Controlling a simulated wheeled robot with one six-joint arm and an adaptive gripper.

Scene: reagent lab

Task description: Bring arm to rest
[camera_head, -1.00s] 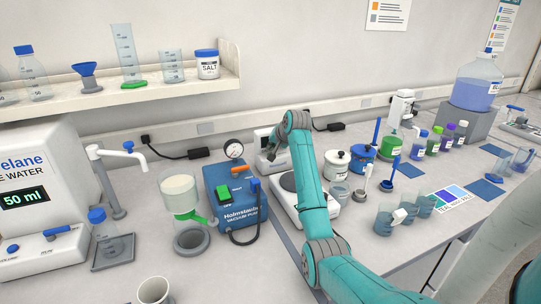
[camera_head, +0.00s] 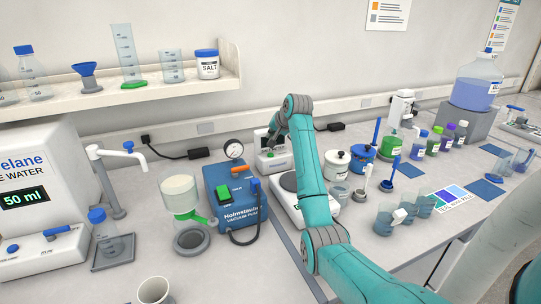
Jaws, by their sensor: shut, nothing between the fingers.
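My teal arm (camera_head: 316,195) reaches from the lower right over the bench, and its far end bends down to the left. My gripper (camera_head: 270,146) is small and dark at that end, in front of a white device at the back of the bench. It is shut and I see nothing held in it. Its fingertips are hard to make out at this size.
A blue vacuum pump (camera_head: 236,200) with a gauge stands left of my arm. A white balance (camera_head: 289,184) is partly hidden behind my arm. White and blue pots (camera_head: 337,165) and beakers (camera_head: 384,220) stand to its right. A shelf (camera_head: 110,98) hangs at upper left.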

